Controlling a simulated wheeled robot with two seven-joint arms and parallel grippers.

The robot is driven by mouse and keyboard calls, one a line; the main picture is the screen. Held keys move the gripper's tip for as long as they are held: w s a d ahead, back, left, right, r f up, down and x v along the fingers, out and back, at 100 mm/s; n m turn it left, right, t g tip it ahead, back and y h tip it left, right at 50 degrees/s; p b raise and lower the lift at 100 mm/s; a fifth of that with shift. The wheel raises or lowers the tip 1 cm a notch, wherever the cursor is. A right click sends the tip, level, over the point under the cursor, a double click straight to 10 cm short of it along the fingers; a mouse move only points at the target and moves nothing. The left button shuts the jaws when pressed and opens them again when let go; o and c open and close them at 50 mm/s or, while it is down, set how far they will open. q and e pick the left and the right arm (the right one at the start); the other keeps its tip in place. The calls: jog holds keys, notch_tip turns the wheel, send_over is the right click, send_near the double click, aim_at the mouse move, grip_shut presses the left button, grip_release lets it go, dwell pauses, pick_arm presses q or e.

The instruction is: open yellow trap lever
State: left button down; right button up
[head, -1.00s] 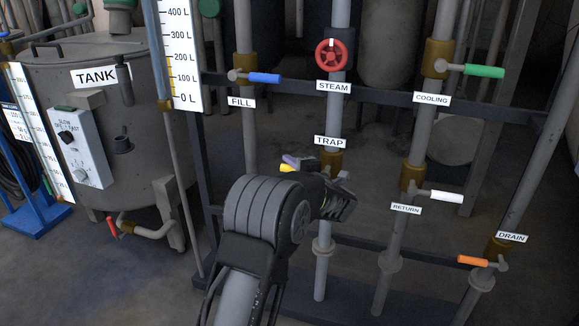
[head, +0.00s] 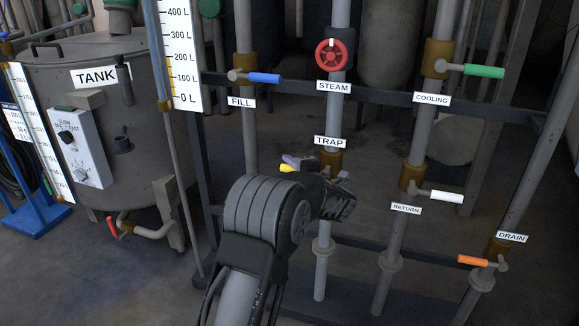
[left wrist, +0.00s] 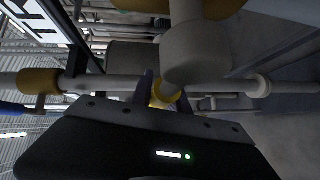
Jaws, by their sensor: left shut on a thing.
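The yellow trap lever (head: 287,168) shows as a short yellow tip at the brass valve (head: 331,163) under the TRAP label (head: 330,141). My left gripper (head: 298,162) is at the lever and shut on it; my arm and wrist hide most of the lever in the head view. In the left wrist view the yellow lever (left wrist: 163,95) shows between the fingers, close to a grey pipe fitting. My right gripper is not in view.
The red steam wheel (head: 332,56) is above on the same pipe. The blue fill lever (head: 264,78) is up left, the white return lever (head: 447,196) to the right, the orange drain lever (head: 472,260) low right. A dark horizontal rail (head: 385,97) crosses behind.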

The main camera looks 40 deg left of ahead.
pick_arm(q)
jog(key=shift+f, duration=0.1)
jog(key=w+d+f+n+t+h+p, duration=0.1)
jog(key=w+d+f+n+h+p, duration=0.2)
jog(key=d+f+n+h+p, duration=0.4)
jog(key=shift+w+d+f+n+t+h+p, duration=0.25)
jog(key=shift+d+f+h+p, duration=1.15)
jog(key=shift+h, duration=1.4)
jog(key=shift+s+a+f, duration=0.1)
jog(key=shift+a+f, duration=0.05)
jog(key=shift+f, duration=0.05)
jog(key=c, duration=1.3)
grip_release()
jog(key=shift+v, duration=3.9)
